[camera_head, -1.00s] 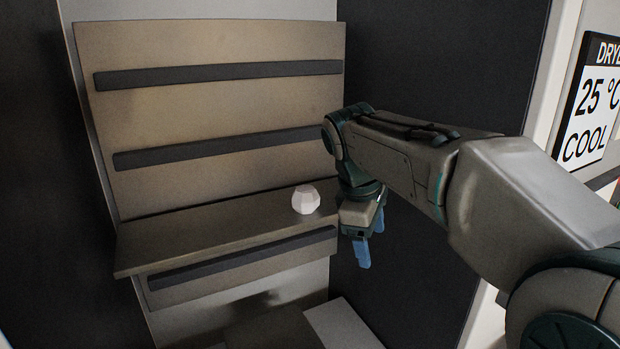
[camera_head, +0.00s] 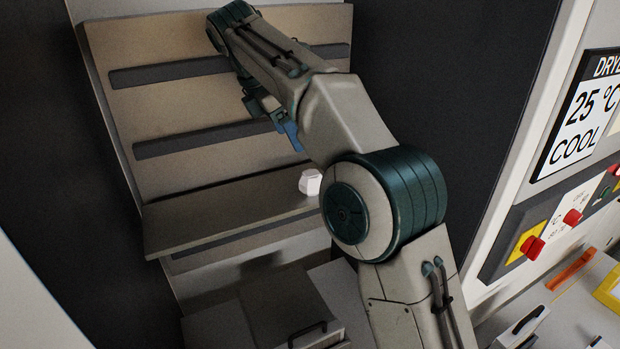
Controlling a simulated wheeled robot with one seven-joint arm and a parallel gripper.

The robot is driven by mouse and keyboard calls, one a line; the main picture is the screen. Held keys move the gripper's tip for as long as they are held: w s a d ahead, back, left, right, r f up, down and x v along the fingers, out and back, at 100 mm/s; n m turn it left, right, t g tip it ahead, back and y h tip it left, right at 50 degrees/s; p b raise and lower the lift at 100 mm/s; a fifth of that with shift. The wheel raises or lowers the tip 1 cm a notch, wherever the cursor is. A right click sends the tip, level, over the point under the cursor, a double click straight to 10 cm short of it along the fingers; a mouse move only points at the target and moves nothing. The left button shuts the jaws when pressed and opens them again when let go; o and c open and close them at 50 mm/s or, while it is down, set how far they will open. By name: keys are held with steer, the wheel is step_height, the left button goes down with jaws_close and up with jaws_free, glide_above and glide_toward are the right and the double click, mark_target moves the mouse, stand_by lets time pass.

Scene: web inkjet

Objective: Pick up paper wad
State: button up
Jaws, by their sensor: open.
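The paper wad (camera_head: 310,182) is a small white faceted lump. It rests on the metal shelf (camera_head: 205,212) near the shelf's right end, beside my arm in the picture. My gripper (camera_head: 291,135) has blue fingertips that point down and to the right. It is open and empty, above and slightly left of the wad in the picture, and apart from it. My forearm hides part of the gripper and the area right of the wad.
A slotted back panel (camera_head: 160,105) rises behind the shelf. Dark walls (camera_head: 480,100) flank the recess. At the right are a dryer display (camera_head: 575,115) and a panel with red knobs (camera_head: 533,247). A box with a handle (camera_head: 290,310) lies below the shelf. The shelf's left part is bare.

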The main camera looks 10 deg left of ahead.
mark_target(310, 174)
steer(key=x, duration=0.7)
steer(key=shift+d+f+b, duration=0.2)
steer(key=shift+f+b, duration=0.1)
steer(key=shift+b, duration=0.1)
steer(key=x, duration=0.2)
steer(key=p+x, duration=0.1)
steer(key=x, duration=0.1)
steer(key=shift+s+d, duration=0.2)
steer(key=shift+d, duration=0.05)
steer(key=shift+w+d+f, duration=0.1)
steer(key=shift+w+f, duration=0.1)
steer(key=shift+f, duration=0.4)
steer(key=c, duration=1.1)
